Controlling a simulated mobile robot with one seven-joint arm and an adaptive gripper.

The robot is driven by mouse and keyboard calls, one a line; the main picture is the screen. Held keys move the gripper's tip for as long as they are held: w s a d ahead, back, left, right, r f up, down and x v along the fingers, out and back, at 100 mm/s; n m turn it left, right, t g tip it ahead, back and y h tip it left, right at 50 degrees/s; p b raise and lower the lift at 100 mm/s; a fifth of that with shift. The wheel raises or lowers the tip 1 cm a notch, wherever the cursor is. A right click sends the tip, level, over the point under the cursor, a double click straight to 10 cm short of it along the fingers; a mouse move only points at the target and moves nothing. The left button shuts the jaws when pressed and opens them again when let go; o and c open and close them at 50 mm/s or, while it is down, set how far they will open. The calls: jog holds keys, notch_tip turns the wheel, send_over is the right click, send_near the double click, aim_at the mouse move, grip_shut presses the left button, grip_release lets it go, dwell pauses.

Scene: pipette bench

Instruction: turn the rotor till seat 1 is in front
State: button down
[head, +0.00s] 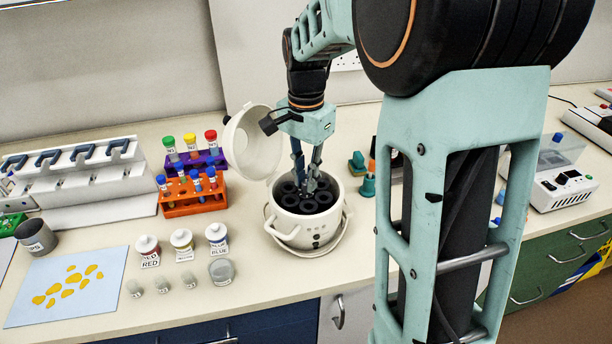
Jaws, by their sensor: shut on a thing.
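The centrifuge (294,236) is a white round pot-like body on the bench, with its lid (249,145) swung open at the back left. Inside it sits the dark rotor (308,206) with several round seats. My gripper (309,186) points down into the open bowl, with its fingers at the middle of the rotor, shut on what appears to be its hub. The fingers hide the hub and part of the far seats. The seat numbers are too small to read, so I cannot tell which seat is in front.
An orange rack (192,208) and a purple rack (200,160) of capped tubes stand left of the centrifuge. Reagent jars (182,246) and small vials stand front left, beside a blue mat (70,312) with yellow pieces. My arm hides bench to the right.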

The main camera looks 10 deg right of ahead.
jog(key=shift+n, duration=0.3)
jog(key=n+p, duration=0.1)
jog(key=n, duration=0.5)
jog(key=n+p, duration=0.1)
jog(key=n, duration=0.5)
jog(key=shift+n, duration=0.3)
dwell(0.4)
jog(key=c, duration=1.9)
grip_release()
